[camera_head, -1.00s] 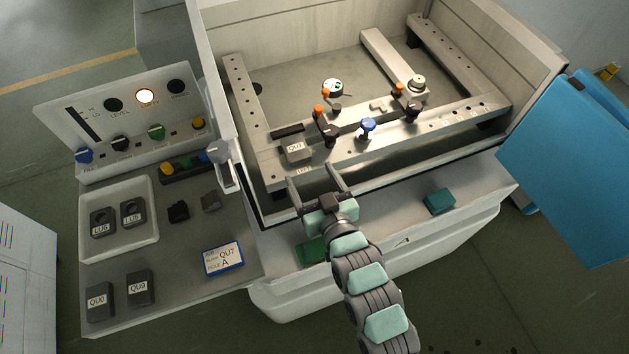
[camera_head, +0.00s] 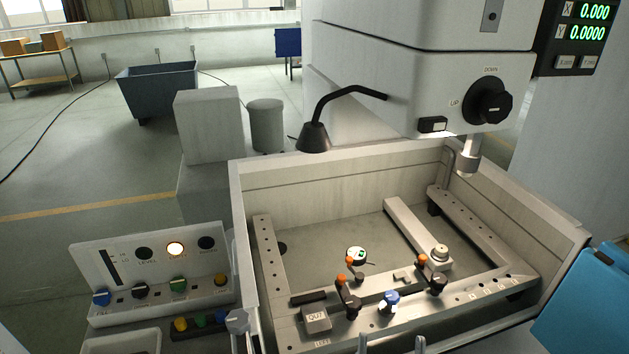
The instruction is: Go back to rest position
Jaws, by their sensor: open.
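Only the two grey fingertips of my gripper (camera_head: 391,345) show, at the bottom edge of the head view. They stand apart with nothing seen between them. They are in front of the near rail of the machine's tank (camera_head: 240,215). The rest of my arm is below the picture. A grey block marked QU7 (camera_head: 316,318) sits on the rail at the left, apart from my fingertips. A blue-topped knob (camera_head: 390,299) and two dark clamps with orange tips, a left one (camera_head: 350,300) and a right one (camera_head: 434,283), stand along the rail.
The machine head (camera_head: 410,80) hangs over the back of the tank, with a black lamp (camera_head: 313,136) beside it. A control panel (camera_head: 150,268) with a lit lamp stands at the left. A blue panel (camera_head: 585,305) is at the right. The tank floor is mostly open.

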